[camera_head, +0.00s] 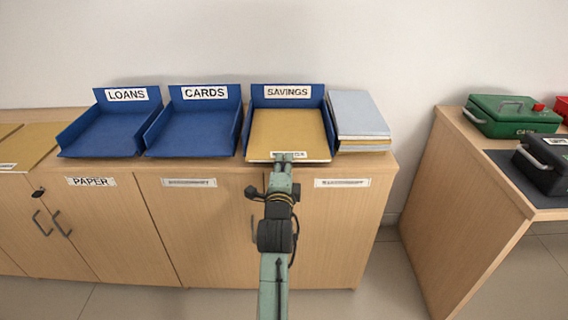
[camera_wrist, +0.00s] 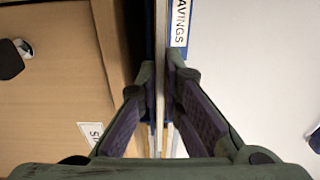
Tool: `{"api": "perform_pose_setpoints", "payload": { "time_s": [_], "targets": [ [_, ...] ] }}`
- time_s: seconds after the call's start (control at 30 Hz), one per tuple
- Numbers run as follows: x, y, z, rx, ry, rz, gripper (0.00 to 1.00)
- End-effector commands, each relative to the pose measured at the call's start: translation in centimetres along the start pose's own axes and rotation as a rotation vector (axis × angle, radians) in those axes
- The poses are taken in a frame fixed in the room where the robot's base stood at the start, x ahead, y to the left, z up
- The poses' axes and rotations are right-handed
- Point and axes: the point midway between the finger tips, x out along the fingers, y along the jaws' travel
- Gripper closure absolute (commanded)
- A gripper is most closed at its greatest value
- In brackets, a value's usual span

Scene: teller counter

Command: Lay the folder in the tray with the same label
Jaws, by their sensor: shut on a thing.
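A tan folder (camera_head: 287,130) lies level in the blue tray labelled SAVINGS (camera_head: 245,128), its front edge at the tray's open front. The folder's white label is partly covered by my gripper (camera_head: 287,158), and I cannot read it fully. My gripper is shut on the folder's front edge. In the wrist view, my gripper (camera_wrist: 160,75) has the thin folder (camera_wrist: 160,100) edge-on between its fingers. The SAVINGS tray's label (camera_wrist: 180,22) shows beside it. Blue trays labelled CARDS (camera_head: 195,135) and LOANS (camera_head: 100,138) stand empty to the left.
A stack of grey and white folders or papers (camera_head: 358,113) stands close to the right of the SAVINGS tray. More tan folders (camera_head: 35,145) lie at the far left of the cabinet. A separate desk at right holds a green cash box (camera_head: 510,117) and a black box (camera_head: 545,165).

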Motion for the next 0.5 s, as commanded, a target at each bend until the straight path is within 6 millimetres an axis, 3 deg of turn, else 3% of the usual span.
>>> {"api": "perform_pose_setpoints", "payload": {
  "time_s": [0.03, 0.07, 0.3, 0.5],
  "targets": [
    [-0.01, -0.09, 0.00, 0.000, 0.000, -0.002, 1.00],
    [-0.01, -0.09, 0.00, 0.000, 0.000, -0.002, 0.91],
    [-0.01, -0.06, 0.00, 0.000, 0.000, -0.001, 0.75],
    [-0.01, -0.02, 0.00, 0.000, 0.000, -0.001, 0.69]
  ]
}}
